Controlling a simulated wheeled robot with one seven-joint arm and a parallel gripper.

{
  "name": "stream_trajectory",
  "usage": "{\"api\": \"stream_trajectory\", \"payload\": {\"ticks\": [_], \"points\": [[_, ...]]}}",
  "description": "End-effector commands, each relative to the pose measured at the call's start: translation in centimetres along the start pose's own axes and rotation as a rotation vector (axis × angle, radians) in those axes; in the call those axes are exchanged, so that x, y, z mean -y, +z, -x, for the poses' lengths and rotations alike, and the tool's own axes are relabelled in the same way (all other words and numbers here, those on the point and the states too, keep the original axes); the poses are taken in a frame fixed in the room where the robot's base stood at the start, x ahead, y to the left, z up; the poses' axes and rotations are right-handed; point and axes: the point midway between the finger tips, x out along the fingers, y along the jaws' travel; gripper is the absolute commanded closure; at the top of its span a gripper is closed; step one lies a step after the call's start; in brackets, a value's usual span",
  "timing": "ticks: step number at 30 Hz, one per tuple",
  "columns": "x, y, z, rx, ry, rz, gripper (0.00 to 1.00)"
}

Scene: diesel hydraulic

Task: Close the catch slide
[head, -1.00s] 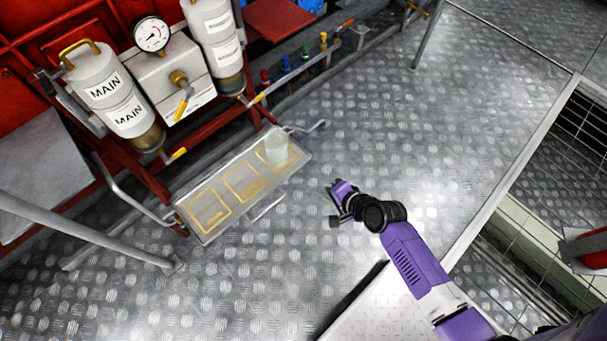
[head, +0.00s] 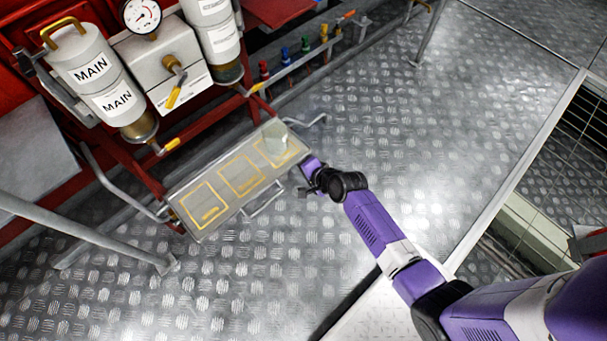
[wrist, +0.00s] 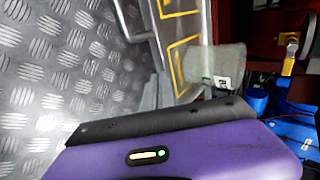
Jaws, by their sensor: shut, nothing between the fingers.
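The catch slide looks like the shallow grey tray (head: 214,174) with three yellow-outlined squares, sticking out below the filter assembly. A bar handle (head: 264,201) is on its front edge. A pale translucent jar (head: 274,137) stands on the right-hand square. My gripper (head: 305,178) is shut and empty near the tray's right front corner; I cannot tell whether it touches. In the wrist view my purple and black gripper body fills the bottom, with the tray (wrist: 188,22) and the jar (wrist: 216,64) beyond it.
Grey rails (head: 85,238) stand at left. Open chequer-plate floor (head: 410,130) lies at right.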

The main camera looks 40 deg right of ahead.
Motion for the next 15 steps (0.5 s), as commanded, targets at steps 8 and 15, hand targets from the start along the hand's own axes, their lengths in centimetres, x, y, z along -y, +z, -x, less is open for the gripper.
{"api": "stream_trajectory", "payload": {"ticks": [8,15], "points": [[0.1,0.0,-0.05,0.0,0.0,0.0,1.0],[0.66,-0.03,-0.59,0.0,-0.002,0.001,1.0]]}}
